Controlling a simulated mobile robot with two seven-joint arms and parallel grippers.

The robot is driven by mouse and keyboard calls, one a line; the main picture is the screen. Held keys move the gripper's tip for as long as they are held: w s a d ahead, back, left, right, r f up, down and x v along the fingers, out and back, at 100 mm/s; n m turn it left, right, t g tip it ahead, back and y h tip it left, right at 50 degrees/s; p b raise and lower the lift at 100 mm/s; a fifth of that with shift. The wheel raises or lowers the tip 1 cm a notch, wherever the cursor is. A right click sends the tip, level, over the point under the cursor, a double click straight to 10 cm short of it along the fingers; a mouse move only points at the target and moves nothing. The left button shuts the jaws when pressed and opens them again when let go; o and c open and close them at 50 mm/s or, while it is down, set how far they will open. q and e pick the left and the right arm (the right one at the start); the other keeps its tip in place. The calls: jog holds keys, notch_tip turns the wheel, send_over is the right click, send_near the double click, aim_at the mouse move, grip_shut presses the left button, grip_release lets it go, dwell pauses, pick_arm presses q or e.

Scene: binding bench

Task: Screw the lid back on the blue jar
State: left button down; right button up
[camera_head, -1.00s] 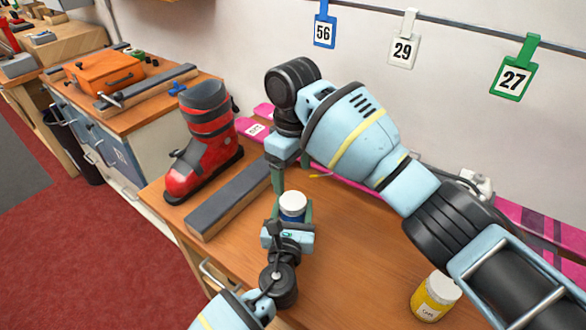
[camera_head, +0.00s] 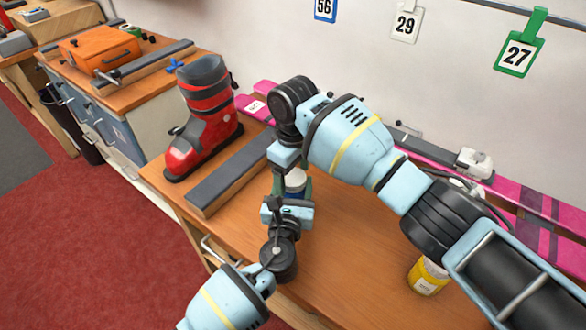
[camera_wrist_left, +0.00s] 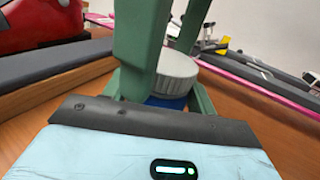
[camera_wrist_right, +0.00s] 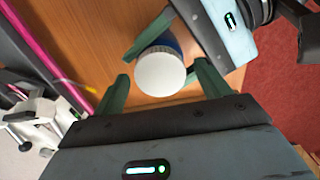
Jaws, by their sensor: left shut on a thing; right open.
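The blue jar (camera_head: 295,194) stands upright on the bench, with a white lid (camera_head: 295,180) on top; whether the lid is tight I cannot tell. The lid (camera_wrist_left: 177,70) and the blue body (camera_wrist_left: 163,102) also show in the left wrist view. My left gripper (camera_head: 291,199) is shut on the jar's body from the side. My right gripper (camera_head: 288,172) points down over the jar. Its open green fingers stand on either side of the lid (camera_wrist_right: 160,72) in the right wrist view, apparently clear of it.
A yellow jar (camera_head: 427,277) stands on the bench at right, partly behind my right arm. A grey-topped long block (camera_head: 232,172) and a red ski boot (camera_head: 203,118) are at left. Pink skis (camera_head: 500,184) lie along the wall. The front bench top is clear.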

jog(key=c, duration=1)
jog(key=o, duration=1.1)
jog(key=shift+o, duration=0.2)
jog(key=shift+r, duration=0.15)
notch_tip(320, 180, up, 12)
pick_arm(q)
jog(key=shift+c, duration=2)
grip_release()
jog(key=shift+s, duration=0.1)
